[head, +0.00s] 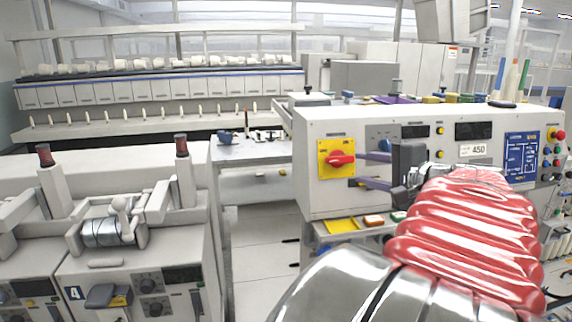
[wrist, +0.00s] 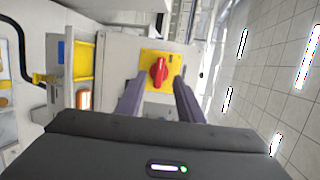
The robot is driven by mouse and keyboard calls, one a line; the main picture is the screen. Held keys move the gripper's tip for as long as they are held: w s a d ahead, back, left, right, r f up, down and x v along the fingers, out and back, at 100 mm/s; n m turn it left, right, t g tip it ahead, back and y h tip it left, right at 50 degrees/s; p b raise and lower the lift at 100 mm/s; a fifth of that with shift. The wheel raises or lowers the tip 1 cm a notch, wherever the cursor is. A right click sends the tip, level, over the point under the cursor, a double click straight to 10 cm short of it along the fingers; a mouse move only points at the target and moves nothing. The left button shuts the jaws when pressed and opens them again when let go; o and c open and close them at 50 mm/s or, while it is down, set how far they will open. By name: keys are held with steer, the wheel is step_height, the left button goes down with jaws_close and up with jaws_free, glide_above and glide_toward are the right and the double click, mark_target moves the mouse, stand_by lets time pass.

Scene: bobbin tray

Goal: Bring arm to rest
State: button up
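My gripper (head: 358,170) reaches in from the right in the head view, at the end of my red ribbed arm, in front of the white control cabinet (head: 312,130). Its two purple fingers point left and stand apart with nothing between them. In the wrist view my gripper (wrist: 160,90) also shows open. A red rotary switch (wrist: 159,71) on a yellow plate (wrist: 172,58) appears between the fingertips there, beyond them. In the head view the red switch (head: 341,160) lies just left of the fingertips. I cannot tell the exact gap to it.
The cabinet carries a blue panel (head: 521,158) and buttons at right. A yellow tray (head: 341,226) sits on a shelf below my gripper. A grey machine (head: 140,262) stands at left, with two dark-red bobbins on posts. Open tiled floor (head: 258,235) lies between machine and cabinet.

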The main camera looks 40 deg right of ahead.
steer(key=shift+s+a+r, duration=0.15)
steer(key=shift+s+a, duration=0.05)
steer(key=shift+s, duration=0.45)
